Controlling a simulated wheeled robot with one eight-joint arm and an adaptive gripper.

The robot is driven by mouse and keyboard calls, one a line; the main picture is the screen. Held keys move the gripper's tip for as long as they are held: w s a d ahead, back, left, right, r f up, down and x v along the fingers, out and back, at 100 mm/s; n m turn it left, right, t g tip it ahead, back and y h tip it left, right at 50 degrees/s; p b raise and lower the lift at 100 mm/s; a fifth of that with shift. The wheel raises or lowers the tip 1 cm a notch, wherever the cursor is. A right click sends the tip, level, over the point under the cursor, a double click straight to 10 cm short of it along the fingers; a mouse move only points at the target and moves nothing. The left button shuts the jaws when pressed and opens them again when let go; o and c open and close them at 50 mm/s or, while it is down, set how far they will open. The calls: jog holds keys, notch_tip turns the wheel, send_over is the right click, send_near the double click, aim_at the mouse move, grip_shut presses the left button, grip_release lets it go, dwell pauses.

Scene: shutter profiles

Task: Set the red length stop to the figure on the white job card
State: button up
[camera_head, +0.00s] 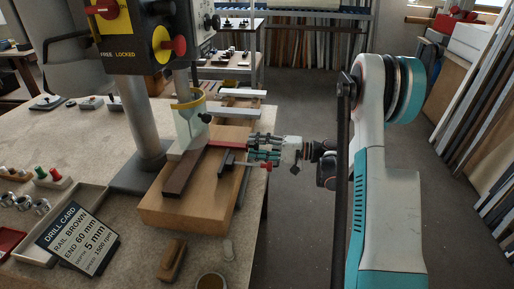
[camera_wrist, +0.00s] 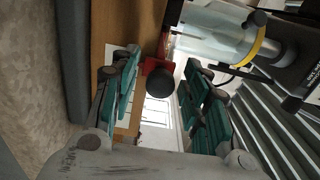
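The red length stop (camera_wrist: 152,65) carries a round black knob (camera_wrist: 160,84), seen between my fingers in the wrist view. My gripper (camera_wrist: 158,68) is open, one teal finger on each side of the stop, with visible gaps to the knob. In the head view my gripper (camera_head: 258,152) reaches in from the right at the wooden block's right edge. A brown rail (camera_head: 190,176) lies on the wooden block (camera_head: 182,206) under the drill. The drill card (camera_head: 78,241) at lower left reads rail brown, end 60 mm, depth 5 mm, speed 1500 rpm. The stop's scale is not readable.
The drill press column (camera_head: 142,125) and clear guard (camera_head: 187,122) stand behind the block. A wooden brush-like block (camera_head: 172,259) and a round cup (camera_head: 210,281) are on the bench in front. A tray (camera_head: 80,199) lies at left. The floor right of the bench is clear around my arm.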

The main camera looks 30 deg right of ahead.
grip_shut()
jog(key=shift+w+d, duration=0.6)
jog(key=shift+w, duration=0.25)
jog(key=shift+w+d, duration=0.6)
jog(key=shift+w, duration=0.25)
jog(key=shift+o, duration=0.4)
grip_release()
jog(key=shift+a, duration=0.1)
jog(key=v, duration=1.2)
